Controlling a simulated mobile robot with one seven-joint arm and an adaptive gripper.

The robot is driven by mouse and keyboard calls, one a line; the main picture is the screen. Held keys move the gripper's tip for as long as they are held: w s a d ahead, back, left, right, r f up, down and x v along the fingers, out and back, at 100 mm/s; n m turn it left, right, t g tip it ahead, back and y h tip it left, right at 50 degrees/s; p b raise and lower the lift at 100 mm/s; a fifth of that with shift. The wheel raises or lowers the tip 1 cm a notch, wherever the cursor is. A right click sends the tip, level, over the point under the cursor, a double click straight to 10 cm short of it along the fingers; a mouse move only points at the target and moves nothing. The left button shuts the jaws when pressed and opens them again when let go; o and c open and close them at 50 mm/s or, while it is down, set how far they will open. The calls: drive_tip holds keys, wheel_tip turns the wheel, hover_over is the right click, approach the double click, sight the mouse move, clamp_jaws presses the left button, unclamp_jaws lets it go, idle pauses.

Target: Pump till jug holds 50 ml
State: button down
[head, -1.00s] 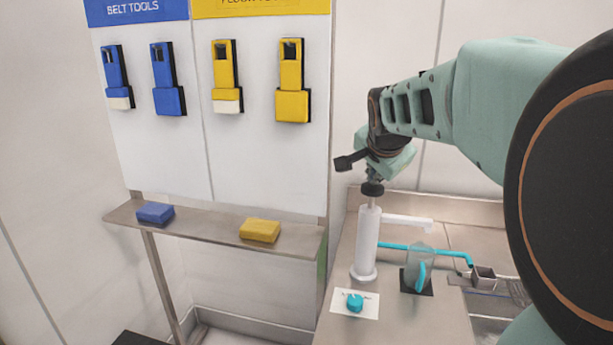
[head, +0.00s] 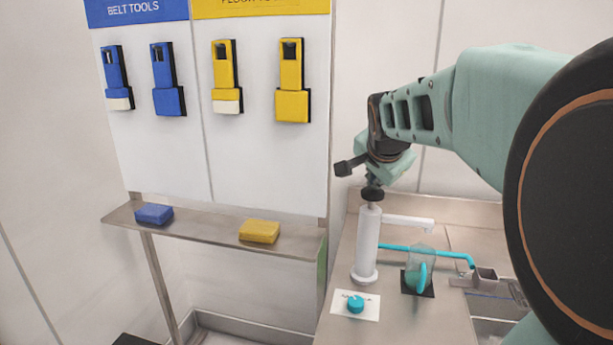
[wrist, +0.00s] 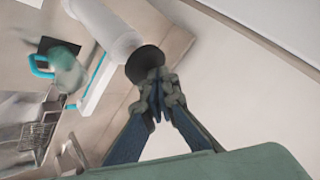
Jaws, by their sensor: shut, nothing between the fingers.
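The white pump (head: 367,245) stands upright on the steel counter, its spout (head: 408,222) reaching right over the jug. My gripper (wrist: 157,84) is shut and empty, its fingertips against the black knob (wrist: 146,62) on top of the pump. In the head view the knob (head: 372,194) sits close to the top of the pump body. The clear jug (head: 420,262) with a teal handle stands on a black pad (head: 407,287) below the spout. Its lower part looks teal, but I cannot read a level. The jug also shows in the wrist view (wrist: 68,70).
A teal knob on a white card (head: 344,308) lies in front of the pump. A teal pipe (head: 455,256) runs behind the jug to a sink area at the right. A shelf (head: 195,232) at the left holds a blue and a yellow block below a tool board.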

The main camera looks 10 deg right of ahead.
drive_tip(key=shift+f, duration=0.4)
drive_tip(key=shift+r, duration=0.1)
drive_tip(key=shift+r+p, duration=1.45)
drive_tip(key=shift+r, duration=1.1)
wheel_tip(320, 180, up, 5)
drive_tip(key=p, duration=0.3)
drive_tip(key=shift+d+r, duration=0.1)
idle(0.8)
